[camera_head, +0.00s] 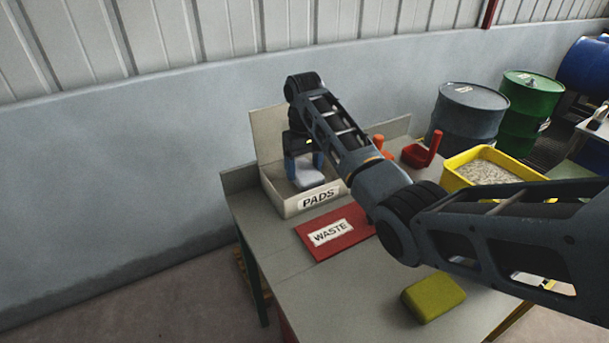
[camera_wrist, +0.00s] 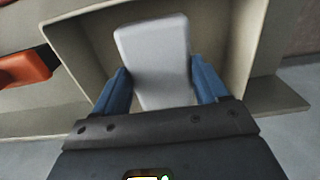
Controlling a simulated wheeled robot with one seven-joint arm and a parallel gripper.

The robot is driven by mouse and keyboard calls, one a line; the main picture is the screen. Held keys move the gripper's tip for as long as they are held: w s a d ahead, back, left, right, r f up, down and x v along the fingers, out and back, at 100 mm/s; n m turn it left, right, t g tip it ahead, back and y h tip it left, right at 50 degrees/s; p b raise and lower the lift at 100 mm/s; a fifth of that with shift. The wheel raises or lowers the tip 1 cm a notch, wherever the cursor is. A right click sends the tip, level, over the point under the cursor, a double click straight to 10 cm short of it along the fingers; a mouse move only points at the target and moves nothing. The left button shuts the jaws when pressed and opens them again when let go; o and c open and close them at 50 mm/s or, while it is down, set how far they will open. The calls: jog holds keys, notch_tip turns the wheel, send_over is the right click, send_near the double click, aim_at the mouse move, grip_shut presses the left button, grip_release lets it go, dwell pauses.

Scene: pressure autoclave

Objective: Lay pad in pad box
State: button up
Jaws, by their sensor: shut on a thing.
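The pad (camera_wrist: 153,60) is a pale grey-white block, held between the two blue fingers of my gripper (camera_wrist: 160,90). In the head view the pad (camera_head: 308,174) shows inside the outline of the pad box, with my gripper (camera_head: 305,168) reaching down over it. The pad box (camera_head: 318,197) is cream-coloured, labelled PADS, with its lid raised at the back. In the wrist view the box walls (camera_wrist: 240,45) stand on both sides of the pad. I cannot tell whether the pad touches the box floor.
A red WASTE panel (camera_head: 318,242) lies in front of the box. A yellow-green block (camera_head: 433,297) lies at the table's front. A red scoop-like item (camera_head: 420,155) and a yellow tub of granules (camera_head: 488,170) are to the right. Drums (camera_head: 468,115) stand behind.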

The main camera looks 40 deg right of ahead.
aim_at(304, 170)
jog(key=shift+f, duration=1.75)
jog(key=o, duration=1)
jog(key=shift+f, duration=0.1)
jog(key=shift+o, duration=0.2)
notch_tip(304, 170, up, 11)
jog(key=shift+r+p, duration=0.15)
jog(key=shift+p, duration=0.4)
jog(key=shift+r+p, duration=0.5)
jog(key=shift+r, duration=0.05)
